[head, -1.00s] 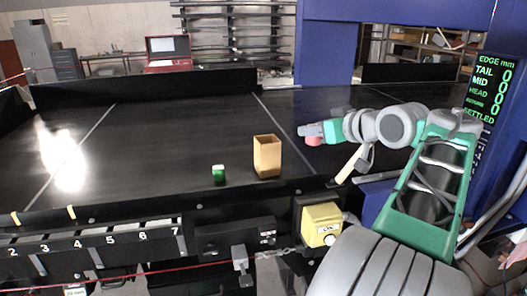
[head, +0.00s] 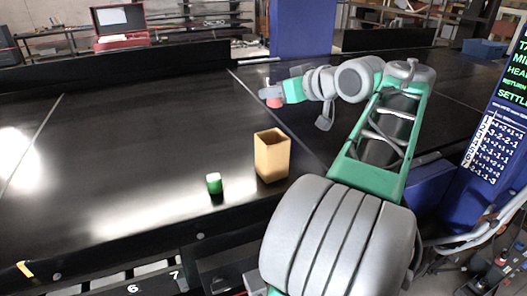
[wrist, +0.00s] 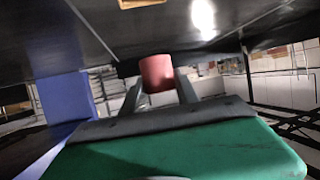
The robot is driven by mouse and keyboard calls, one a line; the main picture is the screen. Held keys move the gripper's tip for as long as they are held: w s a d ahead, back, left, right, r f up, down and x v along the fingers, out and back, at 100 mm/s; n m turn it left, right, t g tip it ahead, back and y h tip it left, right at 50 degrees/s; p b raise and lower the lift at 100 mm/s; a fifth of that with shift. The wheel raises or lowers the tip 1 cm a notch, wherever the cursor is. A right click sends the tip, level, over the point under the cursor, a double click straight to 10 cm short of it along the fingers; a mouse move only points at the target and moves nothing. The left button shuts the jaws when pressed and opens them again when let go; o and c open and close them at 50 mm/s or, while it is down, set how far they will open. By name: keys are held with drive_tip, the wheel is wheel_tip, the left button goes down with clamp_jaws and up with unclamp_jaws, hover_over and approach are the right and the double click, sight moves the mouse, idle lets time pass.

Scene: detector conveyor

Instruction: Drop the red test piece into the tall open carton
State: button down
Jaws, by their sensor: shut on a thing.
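The red test piece (head: 274,102) is held at the end of my arm in the head view, above the dark belt. In the wrist view the red piece (wrist: 157,70) sits between the two fingertips of my gripper (wrist: 159,84), which is shut on it. The tall open carton (head: 272,158), tan and square, stands upright on the belt, nearer the camera than my gripper (head: 270,94) and apart from it. A tan edge at the top of the wrist view (wrist: 141,3) looks like part of the carton.
The dark belt (head: 120,150) is wide and clear to the left. A blue post (head: 302,28) and a red case (head: 119,26) are behind.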

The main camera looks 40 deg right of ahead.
drive_tip(key=f, duration=0.4)
drive_tip(key=shift+s+d+f+b, duration=0.35)
drive_tip(key=shift+d, duration=0.05)
drive_tip(key=shift+f, duration=0.4)
drive_tip(key=c, duration=0.8)
unclamp_jaws()
drive_tip(key=shift+c, duration=0.2)
drive_tip(key=b+v, duration=0.1)
drive_tip(key=v, duration=0.6)
drive_tip(key=shift+s+a, duration=0.15)
drive_tip(key=shift+s, duration=0.25)
drive_tip(key=shift+r, duration=0.1)
